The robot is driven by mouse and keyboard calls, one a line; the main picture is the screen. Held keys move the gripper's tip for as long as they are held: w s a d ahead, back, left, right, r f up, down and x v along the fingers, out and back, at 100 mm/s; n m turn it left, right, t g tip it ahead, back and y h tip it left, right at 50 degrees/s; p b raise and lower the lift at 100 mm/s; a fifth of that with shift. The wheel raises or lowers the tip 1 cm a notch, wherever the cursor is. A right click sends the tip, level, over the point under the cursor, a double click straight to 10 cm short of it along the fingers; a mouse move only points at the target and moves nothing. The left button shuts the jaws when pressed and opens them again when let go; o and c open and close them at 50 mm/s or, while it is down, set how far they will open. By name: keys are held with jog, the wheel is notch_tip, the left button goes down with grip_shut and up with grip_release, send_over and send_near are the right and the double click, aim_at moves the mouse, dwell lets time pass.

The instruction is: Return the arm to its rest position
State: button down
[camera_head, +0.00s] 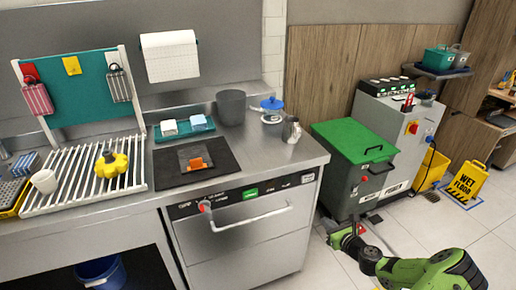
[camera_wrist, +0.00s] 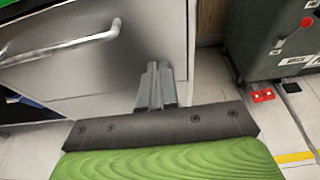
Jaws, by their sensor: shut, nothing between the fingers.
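My arm (camera_head: 430,272), green with dark joints, shows at the bottom right of the head view, low in front of the floor and machines. In the wrist view my gripper (camera_wrist: 157,72) is shut, with its grey fingers together and nothing between them. The fingers point toward the lower right part of the steel appliance front (camera_wrist: 120,65), and I cannot tell the distance between them. The green wrist part fills the bottom of the wrist view. In the head view I cannot make out the fingertips clearly.
The steel counter (camera_head: 262,160) holds a dark mat (camera_head: 170,175), a grey pot (camera_head: 231,108) and a drying rack (camera_head: 75,190). The appliance handle (camera_head: 250,218) sticks out. A green-lidded machine (camera_head: 355,170) stands right of it. A yellow wet-floor sign (camera_head: 467,182) stands on open floor.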

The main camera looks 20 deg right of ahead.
jog(key=s+a+r+n+g+y+p, duration=0.25)
jog(key=a+r+n+g+p, duration=0.4)
jog(key=a+r+n, duration=1.4)
jog(key=s+a+r+n+g+h+p, duration=0.1)
jog(key=s+a+r+n, duration=0.35)
jog(key=s+r, duration=0.2)
jog(key=s+a+r+n+g+h, duration=0.2)
jog(key=s+a+r+n, duration=0.2)
jog(key=s+r+n, duration=0.3)
jog(key=s+a+r+n+p, duration=0.1)
jog(key=s+r+n+p, duration=0.1)
jog(key=s, duration=0.8)
notch_tip(320, 180, up, 3)
jog(key=shift+s+a+f+n+t, duration=0.15)
jog(key=shift+s+n+t, duration=0.2)
jog(key=shift+n, duration=0.55)
jog(key=c, duration=1.8)
grip_release()
